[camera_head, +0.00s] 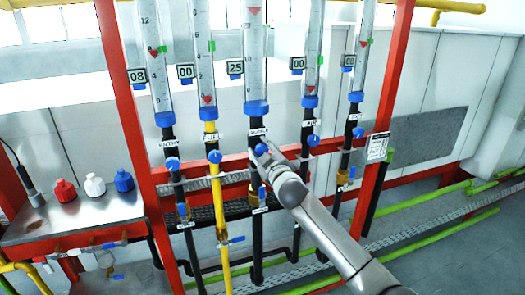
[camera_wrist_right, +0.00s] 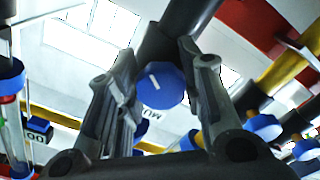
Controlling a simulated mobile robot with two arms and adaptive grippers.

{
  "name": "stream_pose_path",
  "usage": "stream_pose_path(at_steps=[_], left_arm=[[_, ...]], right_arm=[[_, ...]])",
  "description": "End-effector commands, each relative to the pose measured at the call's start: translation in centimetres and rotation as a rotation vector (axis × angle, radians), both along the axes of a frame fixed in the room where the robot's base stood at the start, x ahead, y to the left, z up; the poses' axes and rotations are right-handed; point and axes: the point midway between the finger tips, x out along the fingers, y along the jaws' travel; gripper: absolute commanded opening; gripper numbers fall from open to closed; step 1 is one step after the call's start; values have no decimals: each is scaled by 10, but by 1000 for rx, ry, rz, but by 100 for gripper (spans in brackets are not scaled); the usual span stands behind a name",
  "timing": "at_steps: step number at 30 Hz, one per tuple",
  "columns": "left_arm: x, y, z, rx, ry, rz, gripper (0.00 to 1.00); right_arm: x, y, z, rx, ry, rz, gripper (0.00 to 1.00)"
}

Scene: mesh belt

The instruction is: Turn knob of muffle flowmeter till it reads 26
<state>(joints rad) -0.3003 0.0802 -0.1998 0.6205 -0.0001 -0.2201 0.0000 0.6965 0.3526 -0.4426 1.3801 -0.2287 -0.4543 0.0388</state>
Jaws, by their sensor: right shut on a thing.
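The muffle flowmeter (camera_head: 255,60) is the middle clear tube of the row, with a red float near the top of its visible part. The small display (camera_head: 235,68) at its left seems to read 25. Its blue knob (camera_wrist_right: 160,88) shows a white pointer line in the right wrist view, beside an upside-down label that starts with "MU". My right gripper (camera_head: 261,152) reaches up from the lower right and is shut on this knob, one finger at each side. In the head view the gripper hides much of the knob. My left gripper is not in view.
Other flowmeters stand close on both sides, each with a blue knob such as the fuel knob (camera_head: 215,156) at the left. Red frame posts (camera_head: 122,85) flank the row. A metal table (camera_head: 75,215) with red, white and blue caps stands at the left.

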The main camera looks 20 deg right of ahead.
Motion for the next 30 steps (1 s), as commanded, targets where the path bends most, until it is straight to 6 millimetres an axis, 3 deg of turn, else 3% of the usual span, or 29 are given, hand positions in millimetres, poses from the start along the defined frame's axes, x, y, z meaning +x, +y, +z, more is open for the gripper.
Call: stream_pose_path(at_steps=[11,12,17,30], left_arm=[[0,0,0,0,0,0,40],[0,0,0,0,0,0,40],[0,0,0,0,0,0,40],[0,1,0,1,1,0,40]], right_arm=[[0,0,0,-4,0,0,11],[0,0,0,-4,0,0,39],[0,0,0,-3,0,0,57],[-6,0,-1,-3,1,1,57]])
